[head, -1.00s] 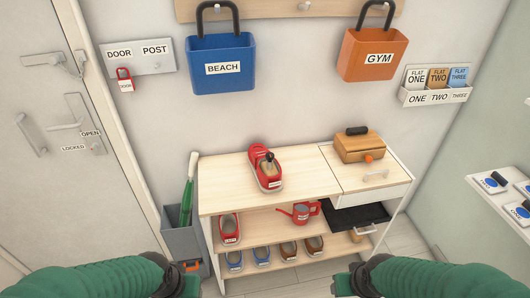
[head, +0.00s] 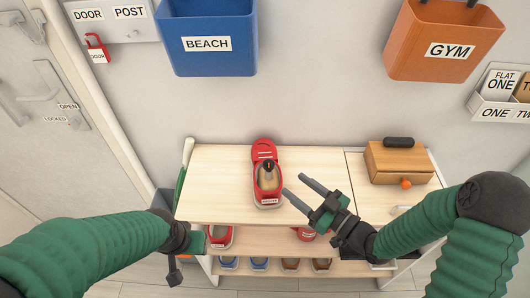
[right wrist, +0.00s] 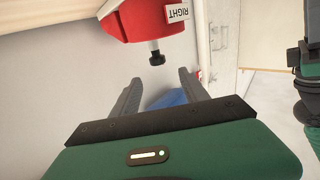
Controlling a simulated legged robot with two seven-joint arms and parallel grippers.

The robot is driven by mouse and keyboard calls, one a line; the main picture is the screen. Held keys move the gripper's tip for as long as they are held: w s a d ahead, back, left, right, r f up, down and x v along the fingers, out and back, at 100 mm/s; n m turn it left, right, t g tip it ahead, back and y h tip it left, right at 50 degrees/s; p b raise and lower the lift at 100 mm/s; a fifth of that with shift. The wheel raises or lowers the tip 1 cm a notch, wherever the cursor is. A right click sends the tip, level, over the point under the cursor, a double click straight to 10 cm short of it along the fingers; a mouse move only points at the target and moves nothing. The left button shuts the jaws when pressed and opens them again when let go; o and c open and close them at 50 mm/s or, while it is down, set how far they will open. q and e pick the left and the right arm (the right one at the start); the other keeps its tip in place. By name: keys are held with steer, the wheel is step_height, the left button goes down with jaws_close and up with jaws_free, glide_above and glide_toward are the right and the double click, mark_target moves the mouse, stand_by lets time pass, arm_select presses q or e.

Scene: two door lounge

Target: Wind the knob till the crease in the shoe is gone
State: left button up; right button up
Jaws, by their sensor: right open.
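A red shoe (head: 265,190) stands on the left part of the pale bench top (head: 222,185), its white-labelled end nearest me. A shoe tree with a dark knob (head: 268,165) sits in it; a crease is too small to make out. In the right wrist view the shoe (right wrist: 150,20) appears upside down with a RIGHT label and the black knob (right wrist: 156,55). My right gripper (head: 294,184) is open and empty, just right of the shoe and apart from it. My left gripper (head: 198,243) is low at the bench's front left; its fingers are not clear.
A wooden box (head: 398,163) with an orange knob sits on the bench's right part. BEACH (head: 207,44) and GYM (head: 446,48) bins hang on the wall.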

mark_target(270, 161)
steer(key=x, duration=0.5)
steer(key=shift+s+a+r, duration=0.1)
steer(key=shift+s+a, duration=0.2)
steer(key=shift+a, duration=0.15)
steer(key=w+a, duration=0.1)
steer(key=w, duration=0.1)
steer(key=w+a, duration=0.1)
steer(key=w, duration=0.1)
steer(key=w+a, duration=0.1)
steer(key=w, duration=0.1)
steer(key=shift+w+a+f, duration=0.2)
steer(key=shift+f, duration=0.05)
steer(key=shift+w+a, duration=0.35)
steer(key=shift+a, duration=0.25)
steer(key=shift+w+a, duration=0.3)
steer(key=shift+a, duration=0.7)
steer(key=shift+d, duration=0.6)
steer(key=c, duration=0.9)
jaws_close()
arm_select(q)
steer(key=shift+a, duration=0.4)
arm_select(e)
steer(key=shift+a, duration=0.3)
